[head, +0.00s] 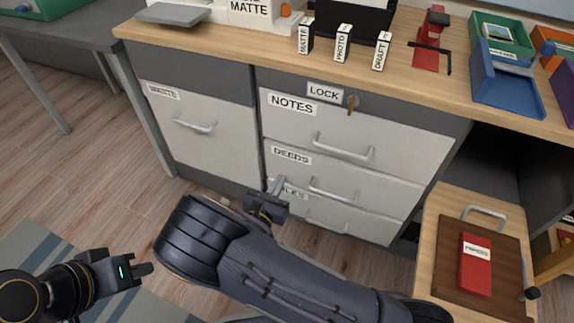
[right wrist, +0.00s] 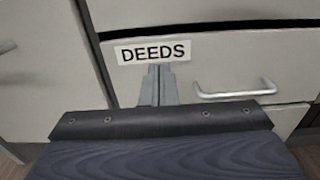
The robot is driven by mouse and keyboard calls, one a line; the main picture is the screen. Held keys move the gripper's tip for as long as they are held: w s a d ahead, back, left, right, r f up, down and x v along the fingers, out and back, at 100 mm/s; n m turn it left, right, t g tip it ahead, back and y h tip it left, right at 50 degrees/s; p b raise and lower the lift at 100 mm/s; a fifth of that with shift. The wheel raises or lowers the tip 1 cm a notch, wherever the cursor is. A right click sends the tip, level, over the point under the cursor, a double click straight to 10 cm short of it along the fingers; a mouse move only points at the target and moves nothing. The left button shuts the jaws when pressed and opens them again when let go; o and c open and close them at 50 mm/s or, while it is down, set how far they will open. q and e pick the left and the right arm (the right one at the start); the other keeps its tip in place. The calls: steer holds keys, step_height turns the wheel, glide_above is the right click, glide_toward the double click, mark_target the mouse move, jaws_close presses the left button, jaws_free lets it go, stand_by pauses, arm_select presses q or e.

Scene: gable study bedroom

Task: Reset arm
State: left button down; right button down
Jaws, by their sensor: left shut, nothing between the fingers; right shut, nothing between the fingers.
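My right arm (head: 310,275) reaches across the lower middle of the head view. Its gripper (head: 278,185) is shut and empty in front of the drawers, beside the DEEDS label (head: 291,156). In the right wrist view the closed fingers (right wrist: 159,78) appear just below that label, left of the drawer handle (right wrist: 235,91); I cannot tell whether they touch the front. My left gripper (head: 146,269) is shut and empty at the lower left, over the floor and rug, apart from the furniture.
The NOTES drawer (head: 385,135) is closed, with a key (head: 351,104) in its lock. The lowest drawer's label is partly hidden by my right gripper. Open floor (head: 100,190) lies left.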

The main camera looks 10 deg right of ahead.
steer(key=shift+p+v, duration=0.4)
steer(key=shift+v, duration=2)
steer(key=shift+d, duration=0.1)
steer(key=s+d+r+m+g+y, duration=0.1)
steer(key=s+d+r+m+g, duration=0.25)
steer(key=d+m+g, duration=0.4)
steer(key=s+d+r+m+g, duration=0.2)
steer(key=s+d+m+g, duration=0.35)
steer(key=d+m, duration=0.25)
steer(key=s+d+r+m+g+y, duration=0.25)
steer(key=s+r+m+y, duration=0.25)
steer(key=s+m+y, duration=0.3)
steer(key=s+a+r+m+t+y, duration=0.1)
steer(key=s+r+m+t+y, duration=0.3)
steer(key=s+r+m+t, duration=0.25)
step_height(320, 180, up, 35)
steer(key=w+m+p, duration=0.1)
steer(key=p, duration=3.3)
steer(key=shift+w, duration=0.2)
